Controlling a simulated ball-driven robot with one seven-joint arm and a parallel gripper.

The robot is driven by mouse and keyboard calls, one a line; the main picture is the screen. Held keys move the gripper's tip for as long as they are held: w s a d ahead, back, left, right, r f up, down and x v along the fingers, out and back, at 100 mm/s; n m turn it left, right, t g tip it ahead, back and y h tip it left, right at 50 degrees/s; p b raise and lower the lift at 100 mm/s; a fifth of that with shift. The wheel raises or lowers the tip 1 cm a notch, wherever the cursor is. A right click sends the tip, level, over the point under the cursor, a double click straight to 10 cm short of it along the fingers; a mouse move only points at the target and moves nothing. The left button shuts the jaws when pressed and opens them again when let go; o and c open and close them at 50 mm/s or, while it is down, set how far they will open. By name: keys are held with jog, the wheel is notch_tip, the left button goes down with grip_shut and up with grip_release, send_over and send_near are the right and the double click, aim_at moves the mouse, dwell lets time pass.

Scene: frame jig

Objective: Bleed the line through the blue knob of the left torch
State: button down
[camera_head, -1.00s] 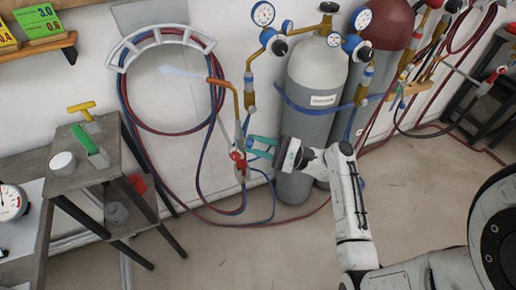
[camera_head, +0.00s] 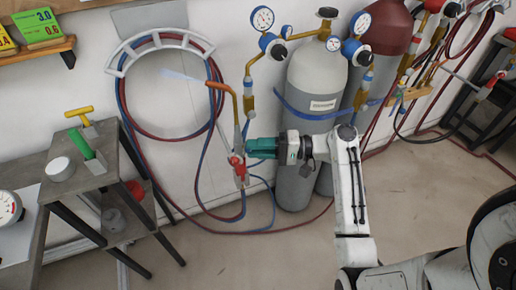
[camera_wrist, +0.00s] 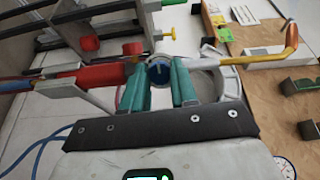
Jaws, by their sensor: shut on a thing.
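The left torch (camera_head: 237,163) hangs upright by the wall, with a red valve body and a bent copper tip (camera_head: 217,85). A pale streak shows beside the tip. My gripper (camera_head: 249,148), with teal fingers, reaches it from the right. In the wrist view the blue knob (camera_wrist: 158,72) sits between the two fingertips (camera_wrist: 158,88), and my gripper is shut on it. The torch's red body (camera_wrist: 95,75) lies to the left there, with a red knob (camera_wrist: 133,48) just above. In the head view the fingers hide the blue knob.
A hose rack (camera_head: 160,40) with red and blue hoses hangs behind the torch. A grey cylinder (camera_head: 312,105) with gauges and a dark red one (camera_head: 392,25) stand to the right. A grey bench (camera_head: 75,170) stands at the left. Floor in front is clear.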

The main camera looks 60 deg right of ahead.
jog(key=shift+n+g+h, duration=0.3)
jog(key=shift+n+g, duration=0.1)
jog(key=shift+n, duration=0.6)
jog(key=c, duration=0.9)
grip_release()
jog(key=shift+s, duration=0.1)
jog(key=b+v, duration=0.1)
jog(key=v, duration=0.9)
jog(key=shift+s+d, duration=0.2)
jog(key=shift+s, duration=0.05)
